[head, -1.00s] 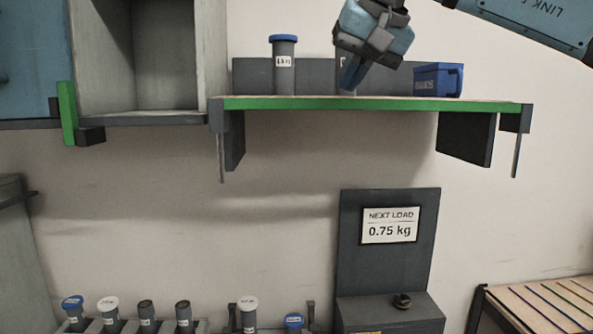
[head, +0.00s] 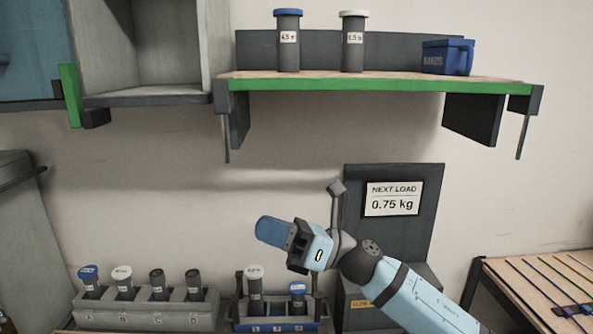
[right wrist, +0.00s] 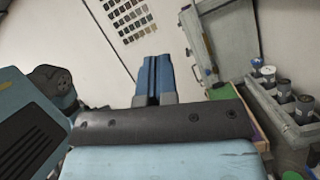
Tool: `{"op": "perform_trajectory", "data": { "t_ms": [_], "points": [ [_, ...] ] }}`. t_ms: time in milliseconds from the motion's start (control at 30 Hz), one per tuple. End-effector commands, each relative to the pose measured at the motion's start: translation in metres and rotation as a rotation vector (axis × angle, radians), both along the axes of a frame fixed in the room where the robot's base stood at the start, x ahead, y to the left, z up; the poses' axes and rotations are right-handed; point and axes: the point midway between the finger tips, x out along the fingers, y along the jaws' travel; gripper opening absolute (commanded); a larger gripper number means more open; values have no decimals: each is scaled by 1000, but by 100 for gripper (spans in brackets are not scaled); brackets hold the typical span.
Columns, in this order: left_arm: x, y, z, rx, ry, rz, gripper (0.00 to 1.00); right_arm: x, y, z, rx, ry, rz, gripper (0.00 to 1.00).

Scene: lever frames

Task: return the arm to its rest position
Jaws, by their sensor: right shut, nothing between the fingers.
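My right gripper (head: 273,231) is in the head view, in front of the wall below the shelf, its arm coming in from the lower right. Its blue fingers are together with nothing between them; they also show in the right wrist view (right wrist: 153,78). The gripper points left and is clear of the shelf, above the small tube rack. My arm partly covers the dark stand with the sign. My left gripper is not in view.
The green-edged shelf (head: 380,84) holds a blue-capped tube (head: 288,45), a white-capped tube (head: 353,45) and a blue bin (head: 447,58). Below stand a grey rack (head: 150,315) of several tubes, a smaller rack (head: 275,326) and the "NEXT LOAD 0.75 kg" sign (head: 393,198).

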Motion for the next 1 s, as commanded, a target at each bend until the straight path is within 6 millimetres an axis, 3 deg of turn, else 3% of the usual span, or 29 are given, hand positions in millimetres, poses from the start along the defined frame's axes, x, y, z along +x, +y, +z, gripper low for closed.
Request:
{"op": "perform_trajectory", "data": {
  "t_ms": [167, 300, 533, 667, 800, 900, 1000],
  "points": [
    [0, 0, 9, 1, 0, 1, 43, 7, -29, -55, 212, 510, -46, 0],
    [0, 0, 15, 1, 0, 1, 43, 8, -60, -110, 388, 902, -86, 0],
    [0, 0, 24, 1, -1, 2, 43, -19, -118, -222, 713, 1520, -166, 0],
    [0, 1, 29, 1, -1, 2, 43, -56, -153, -291, 928, 1844, -226, 0],
    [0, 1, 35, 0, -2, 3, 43, -115, -189, -361, 1184, 2156, -309, 0],
    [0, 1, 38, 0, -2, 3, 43, -161, -211, -400, 1359, 2326, -372, 0],
    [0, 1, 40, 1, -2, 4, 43, -198, -226, -426, 1500, 2438, -423, 0]
  ]
}}
